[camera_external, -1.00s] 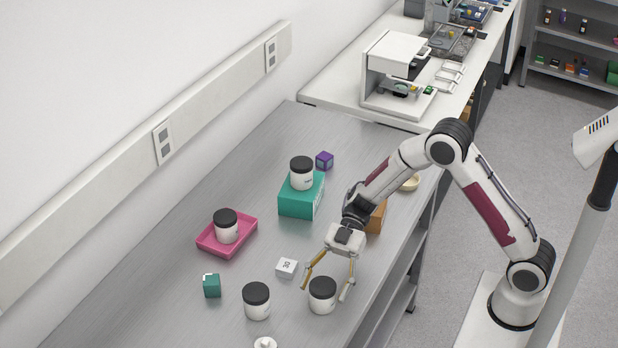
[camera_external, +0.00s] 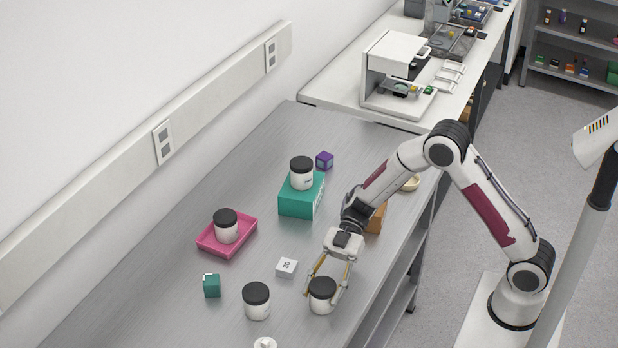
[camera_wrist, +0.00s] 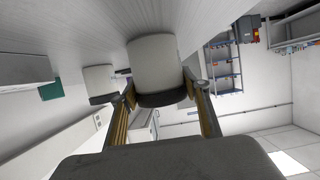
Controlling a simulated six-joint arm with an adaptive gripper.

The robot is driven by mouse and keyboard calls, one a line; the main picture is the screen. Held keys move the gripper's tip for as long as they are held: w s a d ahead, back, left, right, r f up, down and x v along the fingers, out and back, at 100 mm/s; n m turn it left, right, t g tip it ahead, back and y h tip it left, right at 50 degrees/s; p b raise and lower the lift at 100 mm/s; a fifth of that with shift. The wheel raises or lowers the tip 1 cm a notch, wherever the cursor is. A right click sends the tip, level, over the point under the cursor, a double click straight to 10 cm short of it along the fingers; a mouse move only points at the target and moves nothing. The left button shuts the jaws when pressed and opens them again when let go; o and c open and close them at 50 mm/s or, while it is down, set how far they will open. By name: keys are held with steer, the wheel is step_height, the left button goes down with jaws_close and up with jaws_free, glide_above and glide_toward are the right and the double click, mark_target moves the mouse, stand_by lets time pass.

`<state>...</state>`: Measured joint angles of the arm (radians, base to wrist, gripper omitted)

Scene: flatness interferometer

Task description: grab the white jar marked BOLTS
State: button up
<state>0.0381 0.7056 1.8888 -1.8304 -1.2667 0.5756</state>
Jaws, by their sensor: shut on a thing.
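My gripper (camera_external: 325,292) is shut on a white jar with a black lid (camera_external: 321,299) near the table's front right edge. The jar stands upright, apparently on the tabletop, with a finger on either side. In the wrist view the held jar (camera_wrist: 155,62) sits between the fingers of my gripper (camera_wrist: 160,92). No marking can be read on it. Similar black-lidded jars are a jar just to its left (camera_external: 256,303), a jar in the pink tray (camera_external: 226,228) and a jar on the teal box (camera_external: 301,176). I cannot tell which one is marked BOLTS.
The pink tray (camera_external: 207,243), teal box (camera_external: 300,206), white cube (camera_external: 287,267), small teal cube (camera_external: 212,286) and purple cube (camera_external: 324,160) are on the grey table (camera_external: 160,300). A brown block (camera_external: 377,218) and a pale bowl (camera_external: 410,184) lie near the right edge.

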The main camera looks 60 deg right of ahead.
steer(key=shift+r, duration=0.1)
steer(key=shift+r, duration=4.9)
